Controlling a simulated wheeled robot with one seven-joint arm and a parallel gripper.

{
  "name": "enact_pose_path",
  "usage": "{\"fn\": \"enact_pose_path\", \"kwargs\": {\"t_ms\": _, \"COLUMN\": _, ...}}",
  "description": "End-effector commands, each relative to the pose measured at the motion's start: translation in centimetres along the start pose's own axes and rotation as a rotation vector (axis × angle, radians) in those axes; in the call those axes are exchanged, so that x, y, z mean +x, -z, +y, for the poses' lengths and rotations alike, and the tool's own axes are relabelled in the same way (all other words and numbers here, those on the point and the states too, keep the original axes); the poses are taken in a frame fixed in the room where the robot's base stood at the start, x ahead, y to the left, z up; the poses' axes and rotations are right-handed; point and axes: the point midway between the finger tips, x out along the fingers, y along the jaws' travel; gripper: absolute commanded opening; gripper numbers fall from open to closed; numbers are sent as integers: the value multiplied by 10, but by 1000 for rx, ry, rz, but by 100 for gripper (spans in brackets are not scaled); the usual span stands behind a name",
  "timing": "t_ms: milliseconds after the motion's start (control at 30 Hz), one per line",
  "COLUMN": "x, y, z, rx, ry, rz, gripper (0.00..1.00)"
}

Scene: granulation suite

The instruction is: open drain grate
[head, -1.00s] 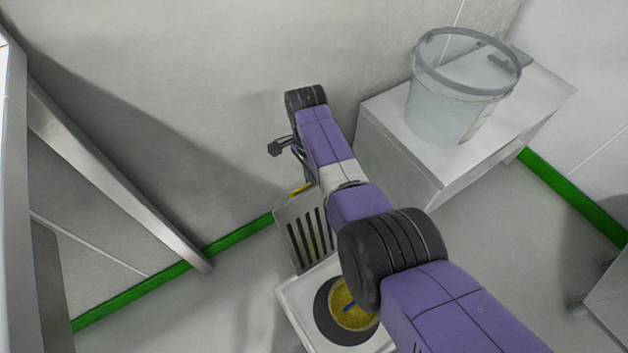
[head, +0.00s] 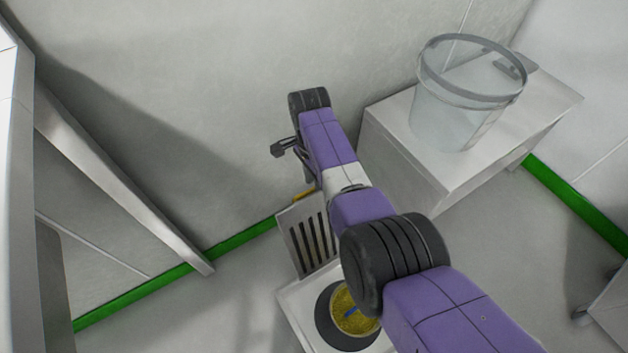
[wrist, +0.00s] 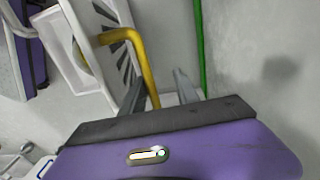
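The slotted metal drain grate (head: 308,238) stands tilted up steeply at the back edge of its pale square frame (head: 293,304). Its yellow handle (head: 303,195) shows at the grate's top edge, beside my arm. In the wrist view the bent yellow handle (wrist: 151,75) runs down between the two fingers of my gripper (wrist: 160,84). The fingers are apart, with a gap visible between the handle and the right finger. The grate's slots also show in the wrist view (wrist: 124,48).
A clear bucket (head: 459,115) stands on a white block (head: 406,154) to the right. The wall (head: 190,75) is close behind, with a metal-edged panel (head: 118,182) at left.

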Motion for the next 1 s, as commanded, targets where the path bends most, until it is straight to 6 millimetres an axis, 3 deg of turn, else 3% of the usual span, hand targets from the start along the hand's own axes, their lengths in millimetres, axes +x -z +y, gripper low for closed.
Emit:
{"fn": "enact_pose_path", "kwargs": {"t_ms": 267, "x": -4, "y": 0, "z": 0, "rx": 0, "ry": 0, "rz": 0, "gripper": 34}}
{"fn": "enact_pose_path", "kwargs": {"t_ms": 700, "x": -68, "y": 0, "z": 0, "rx": 0, "ry": 2, "rz": 1, "gripper": 34}}
{"fn": "enact_pose_path", "kwargs": {"t_ms": 1000, "x": -78, "y": 0, "z": 0, "rx": 0, "ry": 0, "rz": 0, "gripper": 34}}
